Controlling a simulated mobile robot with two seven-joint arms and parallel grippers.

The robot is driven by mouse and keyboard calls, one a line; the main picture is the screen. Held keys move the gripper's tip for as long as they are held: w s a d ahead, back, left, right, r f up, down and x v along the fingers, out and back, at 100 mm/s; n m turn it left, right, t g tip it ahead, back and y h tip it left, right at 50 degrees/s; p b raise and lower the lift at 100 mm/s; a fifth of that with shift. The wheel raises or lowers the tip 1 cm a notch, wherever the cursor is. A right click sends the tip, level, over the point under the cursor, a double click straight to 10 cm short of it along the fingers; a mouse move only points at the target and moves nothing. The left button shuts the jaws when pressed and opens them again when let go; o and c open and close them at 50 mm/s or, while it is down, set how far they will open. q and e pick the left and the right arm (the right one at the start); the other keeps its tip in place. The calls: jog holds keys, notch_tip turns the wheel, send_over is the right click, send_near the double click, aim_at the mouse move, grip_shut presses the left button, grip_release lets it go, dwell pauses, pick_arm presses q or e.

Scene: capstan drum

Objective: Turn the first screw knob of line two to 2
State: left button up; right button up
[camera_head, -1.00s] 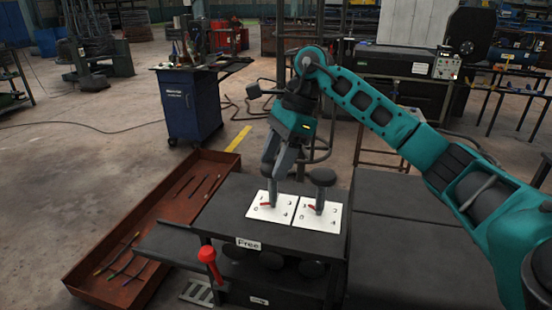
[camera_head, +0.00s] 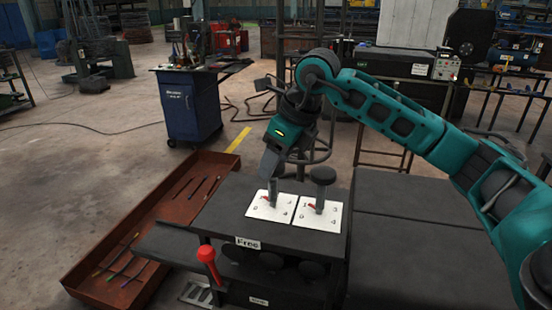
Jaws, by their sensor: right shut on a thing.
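Two white dial plates lie side by side on the dark bench top. The left plate (camera_head: 256,212) carries a grey upright knob whose top is hidden by my right gripper (camera_head: 270,178). My right gripper points down from above and is shut on this knob. A small red pointer shows at the knob's foot, on the plate. The right plate (camera_head: 328,222) carries a second knob (camera_head: 322,178) with a dark round top and a red pointer. It stands free, just right of my gripper. The printed numbers are small and partly hidden. My left gripper is not in view.
A red handle (camera_head: 207,256) sticks out at the bench's front left, near a "Free" label (camera_head: 247,243). A rusty tray (camera_head: 150,232) with rods lies on the floor to the left. A dark flat surface (camera_head: 410,240) adjoins the bench on the right.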

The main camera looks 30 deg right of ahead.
jog(key=m+h, duration=0.1)
jog(key=m, duration=0.2)
jog(key=m+h, duration=0.1)
jog(key=m, duration=0.2)
jog(key=shift+a, duration=0.2)
jog(key=m+h, duration=0.1)
jog(key=m, duration=0.2)
jog(key=m+h, duration=0.1)
jog(key=m, duration=0.1)
jog(key=shift+a+m+g+b, duration=0.15)
jog(key=shift+m+g+b, duration=0.15)
jog(key=shift+m+b, duration=0.1)
jog(key=shift+h, duration=0.3)
jog(key=o, duration=1)
jog(key=shift+o, duration=0.2)
